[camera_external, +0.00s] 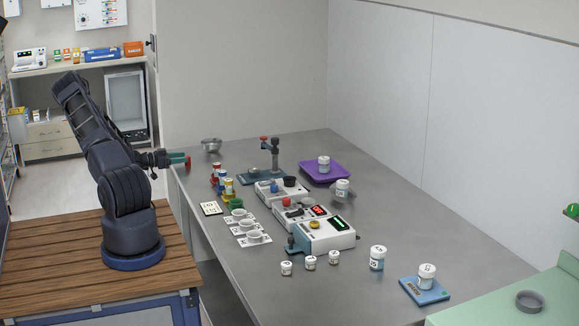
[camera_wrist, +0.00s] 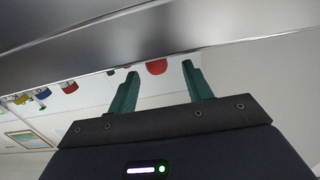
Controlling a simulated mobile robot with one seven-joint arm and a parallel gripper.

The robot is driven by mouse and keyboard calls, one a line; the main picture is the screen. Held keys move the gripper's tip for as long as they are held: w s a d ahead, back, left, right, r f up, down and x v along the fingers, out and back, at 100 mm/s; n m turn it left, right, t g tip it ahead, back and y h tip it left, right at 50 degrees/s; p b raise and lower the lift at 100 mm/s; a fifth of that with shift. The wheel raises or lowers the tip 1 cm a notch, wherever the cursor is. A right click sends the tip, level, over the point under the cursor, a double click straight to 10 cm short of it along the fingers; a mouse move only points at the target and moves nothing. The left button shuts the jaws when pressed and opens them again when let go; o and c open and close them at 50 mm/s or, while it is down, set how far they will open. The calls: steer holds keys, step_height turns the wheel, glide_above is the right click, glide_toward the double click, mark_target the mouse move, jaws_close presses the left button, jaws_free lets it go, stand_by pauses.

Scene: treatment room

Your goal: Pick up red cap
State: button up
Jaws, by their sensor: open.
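A red piece, likely the red cap (camera_external: 188,162), shows at the left edge of the grey table, right by my fingertips in the external view. In the wrist view the red cap (camera_wrist: 157,67) appears between and beyond the two green fingers, against the table edge. My gripper (camera_external: 180,158) reaches level toward the table from the left; it also shows in the wrist view (camera_wrist: 160,72). The fingers are apart with nothing seen clamped between them. I cannot tell whether a finger touches the cap.
Small jars with coloured lids (camera_external: 216,168) stand to the right on the grey table (camera_external: 205,237). A metal bowl (camera_external: 211,145) is behind them. Cups (camera_external: 247,225), device boxes (camera_external: 325,235), a purple tray (camera_external: 343,177) and white jars (camera_external: 377,258) lie further right. The table's front left is clear.

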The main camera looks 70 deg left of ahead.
mark_target(192, 164)
steer(key=shift+w+d+f, duration=0.1)
steer(key=shift+w+f, duration=0.05)
steer(key=shift+w, duration=1.15)
steer(key=shift+w+d+f, duration=0.1)
steer(key=shift+w, duration=1.2)
steer(key=c, duration=1)
